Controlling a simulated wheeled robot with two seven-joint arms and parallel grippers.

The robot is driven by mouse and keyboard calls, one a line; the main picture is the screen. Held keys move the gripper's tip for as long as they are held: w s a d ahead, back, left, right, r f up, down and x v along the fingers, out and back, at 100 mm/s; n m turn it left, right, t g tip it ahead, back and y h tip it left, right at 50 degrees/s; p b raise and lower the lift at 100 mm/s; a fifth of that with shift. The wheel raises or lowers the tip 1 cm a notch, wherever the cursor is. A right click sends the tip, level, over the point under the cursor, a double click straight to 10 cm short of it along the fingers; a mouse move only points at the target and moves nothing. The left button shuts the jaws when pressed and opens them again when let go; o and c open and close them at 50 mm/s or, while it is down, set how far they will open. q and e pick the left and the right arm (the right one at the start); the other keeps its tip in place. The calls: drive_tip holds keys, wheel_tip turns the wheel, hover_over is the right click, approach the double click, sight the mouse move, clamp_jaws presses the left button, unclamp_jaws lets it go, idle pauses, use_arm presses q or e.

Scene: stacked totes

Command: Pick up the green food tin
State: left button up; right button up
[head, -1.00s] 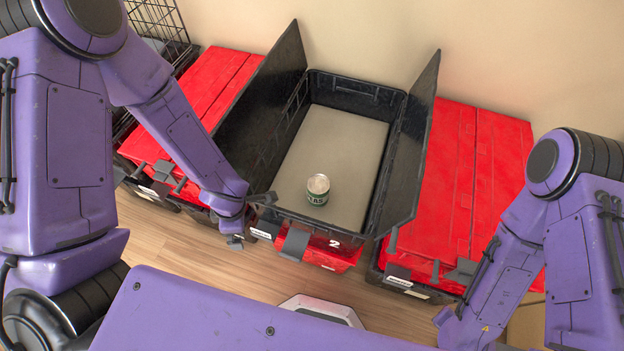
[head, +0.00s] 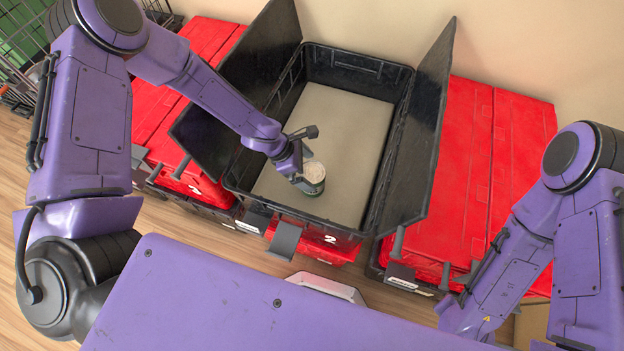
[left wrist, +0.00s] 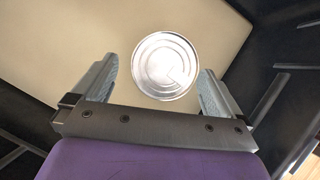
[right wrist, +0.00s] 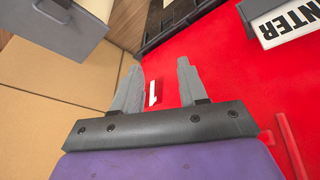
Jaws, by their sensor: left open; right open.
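The green food tin (head: 314,178) stands upright in the open black tote (head: 342,210), near its front end. Its silver lid (left wrist: 165,66) shows round in the left wrist view, and its green side is mostly hidden there. My left gripper (head: 308,158) is inside the tote beside and above the tin. In the left wrist view the open left fingers (left wrist: 160,82) lie to either side of the lid, with gaps and no clear contact. My right gripper (right wrist: 156,80) is open and empty above a red lid, away from the tin.
The tote's raised black flaps (head: 424,130) stand on both sides of it. Closed red totes (head: 480,180) flank it left and right. A wire cage (head: 25,60) is at the far left. Wooden floor shows in front.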

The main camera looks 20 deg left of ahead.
sight(316, 176)
use_arm(q)
drive_tip(key=b+x, duration=0.1)
drive_tip(key=x, duration=0.3)
drive_tip(key=shift+s+d+f, duration=0.1)
drive_tip(key=shift+d+f, duration=0.15)
drive_tip(key=shift+d, duration=0.1)
drive_tip(key=shift+r, duration=0.1)
drive_tip(key=c, duration=1.3)
